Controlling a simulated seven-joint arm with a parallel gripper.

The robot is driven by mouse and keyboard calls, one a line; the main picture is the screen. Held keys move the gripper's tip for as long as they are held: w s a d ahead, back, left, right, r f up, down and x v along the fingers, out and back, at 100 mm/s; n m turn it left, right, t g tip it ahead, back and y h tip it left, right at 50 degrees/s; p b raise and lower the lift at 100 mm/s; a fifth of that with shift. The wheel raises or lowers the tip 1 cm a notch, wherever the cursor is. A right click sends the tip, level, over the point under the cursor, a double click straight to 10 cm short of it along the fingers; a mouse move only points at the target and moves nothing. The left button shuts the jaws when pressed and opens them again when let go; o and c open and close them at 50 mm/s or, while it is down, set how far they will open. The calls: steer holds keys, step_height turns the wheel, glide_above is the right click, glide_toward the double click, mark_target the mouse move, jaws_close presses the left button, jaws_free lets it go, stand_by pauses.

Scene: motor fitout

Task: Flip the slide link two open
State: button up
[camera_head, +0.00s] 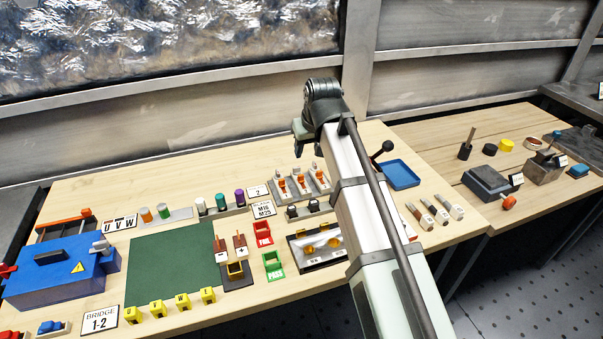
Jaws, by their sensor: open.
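A row of three small grey units with orange and white parts stands at the back middle of the bench; the middle unit (301,184) fits slide link two best, but I cannot read a number on it. The left unit (282,188) and the right unit (320,179) are close beside it. Whether each link is open or closed is too small to tell. My gripper (308,146) is above and behind this row, apart from it, partly hidden by my own arm. Its jaws are open and look empty.
A green mat (172,262) and a blue box (60,275) fill the left. Red (263,234) and green (273,264) trays stand front middle. A blue tray (402,174) and black-knobbed lever (381,152) are right of my arm.

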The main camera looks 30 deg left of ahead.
mark_target(301, 175)
steer(key=x, duration=1.3)
steer(key=shift+a+f, duration=0.15)
steer(key=shift+f, duration=0.2)
jaws_close()
stand_by(0.4)
